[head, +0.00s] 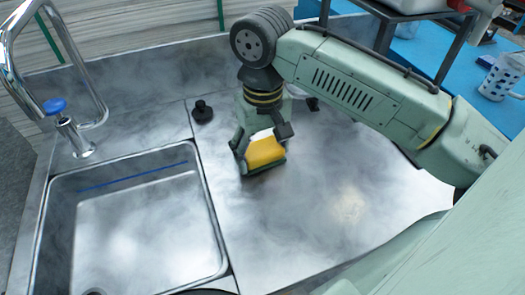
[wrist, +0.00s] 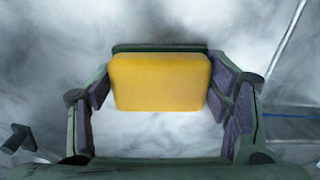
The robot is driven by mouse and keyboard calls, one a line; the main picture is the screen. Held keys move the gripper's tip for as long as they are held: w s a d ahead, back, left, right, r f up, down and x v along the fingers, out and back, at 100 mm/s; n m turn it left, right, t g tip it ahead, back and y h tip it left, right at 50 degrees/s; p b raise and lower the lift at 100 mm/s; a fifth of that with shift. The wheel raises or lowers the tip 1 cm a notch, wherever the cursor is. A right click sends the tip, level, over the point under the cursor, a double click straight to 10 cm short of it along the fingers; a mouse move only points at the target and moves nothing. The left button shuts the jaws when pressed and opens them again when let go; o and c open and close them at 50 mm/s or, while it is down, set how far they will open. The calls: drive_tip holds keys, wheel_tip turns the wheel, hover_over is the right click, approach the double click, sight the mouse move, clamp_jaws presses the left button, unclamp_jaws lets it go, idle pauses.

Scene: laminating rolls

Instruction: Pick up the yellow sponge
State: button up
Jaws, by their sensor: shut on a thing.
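The yellow sponge (head: 265,152) is a rounded block with a dark green layer along one side. In the head view it is between the fingers of my gripper (head: 262,160), over the metal counter just right of the sink. In the wrist view the sponge (wrist: 160,82) lies between the two purple-padded fingers of my gripper (wrist: 162,95). The fingers are closed on its two ends. I cannot tell whether its underside touches the counter.
A sink basin (head: 135,230) with a tall faucet (head: 75,120) is on the left. A small black knob (head: 202,112) stands on the counter behind the sink's right side. A clear patterned mug (head: 502,76) stands on a blue surface at the far right. The counter (head: 310,225) in front is clear.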

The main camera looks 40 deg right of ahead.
sight(263, 150)
drive_tip(key=shift+r, duration=0.4)
wheel_tip(263, 150, up, 2)
drive_tip(key=shift+r+b, duration=0.15)
drive_tip(key=shift+b, duration=0.25)
drive_tip(key=s+d, duration=0.3)
drive_tip(key=d, duration=0.1)
drive_tip(key=s+d+r+b, duration=0.1)
drive_tip(key=s+d, duration=0.2)
drive_tip(key=d, duration=0.1)
drive_tip(key=s+d+b, duration=0.1)
drive_tip(key=s+d, duration=0.2)
drive_tip(key=d, duration=0.2)
drive_tip(key=shift+s+r, duration=0.25)
drive_tip(key=shift+s, duration=0.05)
drive_tip(key=o, duration=0.6)
drive_tip(key=c, duration=0.5)
